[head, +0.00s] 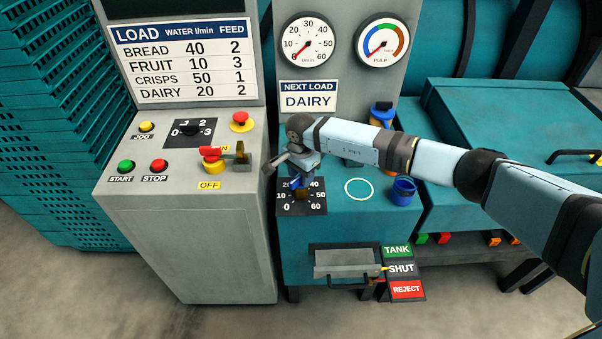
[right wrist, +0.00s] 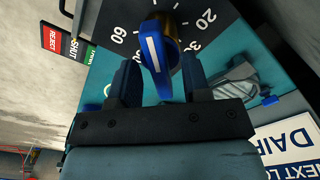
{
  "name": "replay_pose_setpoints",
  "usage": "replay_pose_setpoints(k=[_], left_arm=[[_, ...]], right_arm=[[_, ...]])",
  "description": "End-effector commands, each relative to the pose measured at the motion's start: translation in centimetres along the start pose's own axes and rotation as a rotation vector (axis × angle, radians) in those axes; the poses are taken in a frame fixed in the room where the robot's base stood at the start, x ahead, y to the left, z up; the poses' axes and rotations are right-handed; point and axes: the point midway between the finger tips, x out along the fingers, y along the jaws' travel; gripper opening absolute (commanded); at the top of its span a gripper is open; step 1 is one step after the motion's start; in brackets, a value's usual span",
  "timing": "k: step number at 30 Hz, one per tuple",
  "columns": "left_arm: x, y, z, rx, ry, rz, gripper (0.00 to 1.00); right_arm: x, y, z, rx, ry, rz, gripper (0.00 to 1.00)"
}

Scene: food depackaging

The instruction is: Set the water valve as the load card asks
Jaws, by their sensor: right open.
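The water valve is a blue handle with a white stripe on a black dial plate (head: 315,208) marked 0 to 60. The handle (right wrist: 153,45) shows in the right wrist view; its exact setting is unclear. My right gripper (head: 294,178) is over the dial and partly hides it. In the right wrist view the gripper (right wrist: 160,72) is open, its fingers on either side of the handle's near end; contact cannot be told. The load card (head: 308,97) reads DAIRY. The load table (head: 185,62) gives dairy water 20, feed 2. My left gripper is not in view.
The l/min gauge (head: 303,42) needle points near 0. A control panel (head: 130,200) with buttons and a red-handled switch stands left. A blue cup-like part (head: 403,190) is right of the dial. TANK, SHUT and REJECT labels (head: 402,268) sit below.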

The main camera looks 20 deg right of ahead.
Motion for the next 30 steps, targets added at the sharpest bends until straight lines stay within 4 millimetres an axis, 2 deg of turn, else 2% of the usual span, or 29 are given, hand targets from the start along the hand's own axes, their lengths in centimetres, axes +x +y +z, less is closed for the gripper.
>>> replay_pose_setpoints(k=[9, 10, 15, 16, 25, 30], left_arm=[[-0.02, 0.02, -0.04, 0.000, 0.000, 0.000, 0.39], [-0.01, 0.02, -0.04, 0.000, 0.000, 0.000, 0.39], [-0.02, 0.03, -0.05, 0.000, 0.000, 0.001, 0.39], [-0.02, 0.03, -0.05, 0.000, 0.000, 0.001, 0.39], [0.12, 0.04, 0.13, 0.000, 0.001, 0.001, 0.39], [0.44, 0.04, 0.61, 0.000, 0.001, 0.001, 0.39]], right_arm=[[0.41, 0.02, -0.02, 0.000, 0.000, 0.000, 0.44], [0.40, 0.02, -0.02, 0.000, 0.000, 0.000, 0.41], [0.38, 0.02, -0.03, 0.000, 0.000, 0.000, 0.02], [0.38, 0.02, -0.03, 0.000, 0.000, 0.000, 0.00], [0.41, 0.01, -0.05, 0.024, 0.000, 0.000, 0.00], [0.48, -0.01, -0.06, 0.093, 0.001, -0.001, 0.00]])
